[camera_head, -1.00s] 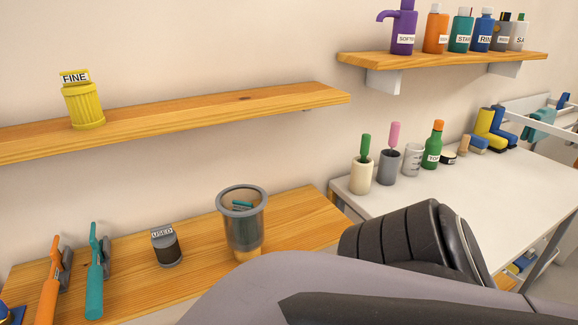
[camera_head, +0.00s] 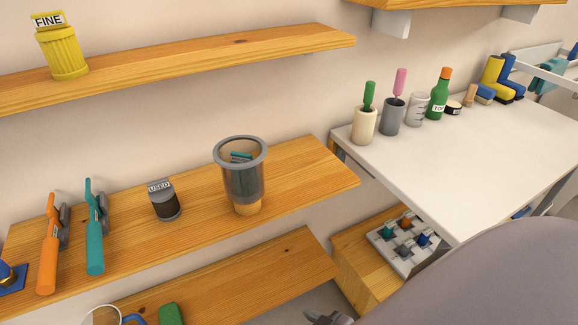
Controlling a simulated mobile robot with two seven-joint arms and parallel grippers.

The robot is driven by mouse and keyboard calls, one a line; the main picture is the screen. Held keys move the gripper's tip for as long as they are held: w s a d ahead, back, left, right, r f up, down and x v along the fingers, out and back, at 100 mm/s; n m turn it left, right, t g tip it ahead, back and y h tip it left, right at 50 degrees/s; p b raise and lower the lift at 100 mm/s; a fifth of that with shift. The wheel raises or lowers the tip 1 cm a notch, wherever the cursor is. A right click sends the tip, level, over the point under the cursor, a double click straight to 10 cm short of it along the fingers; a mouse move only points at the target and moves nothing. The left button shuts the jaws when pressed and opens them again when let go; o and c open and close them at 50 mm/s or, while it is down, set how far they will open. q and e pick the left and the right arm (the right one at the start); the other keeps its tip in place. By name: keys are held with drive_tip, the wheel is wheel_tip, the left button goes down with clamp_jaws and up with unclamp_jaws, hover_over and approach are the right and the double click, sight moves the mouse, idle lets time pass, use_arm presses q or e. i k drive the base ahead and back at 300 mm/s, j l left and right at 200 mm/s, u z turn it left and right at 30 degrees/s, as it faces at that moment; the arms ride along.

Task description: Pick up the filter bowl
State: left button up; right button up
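The filter bowl (camera_head: 243,180), a see-through grey cup with a thick grey rim and a tan base, stands upright on the middle wooden shelf near its right end. Some small teal pieces show inside it. A grey arm link of mine fills the bottom right corner. A small dark grey part beside it at the bottom edge may be the tip of my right gripper (camera_head: 328,318); it is cut off, well below the bowl and apart from it. My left gripper is out of view.
On the same shelf (camera_head: 300,180) stand a dark "USED" filter (camera_head: 165,201), a teal tool (camera_head: 95,240) and an orange tool (camera_head: 48,255). A yellow "FINE" filter (camera_head: 62,50) is on the shelf above. A white table (camera_head: 470,160) stands at right, beside a lower tray (camera_head: 405,250).

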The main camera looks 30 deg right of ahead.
sight(244, 183)
drive_tip(key=j+z, duration=0.15)
drive_tip(key=z, duration=0.2)
drive_tip(key=i+j+z, duration=0.1)
drive_tip(key=z, duration=0.2)
drive_tip(key=j+z, duration=0.2)
drive_tip(key=z, duration=0.15)
drive_tip(key=j+z, duration=0.55)
drive_tip(key=j, duration=0.15)
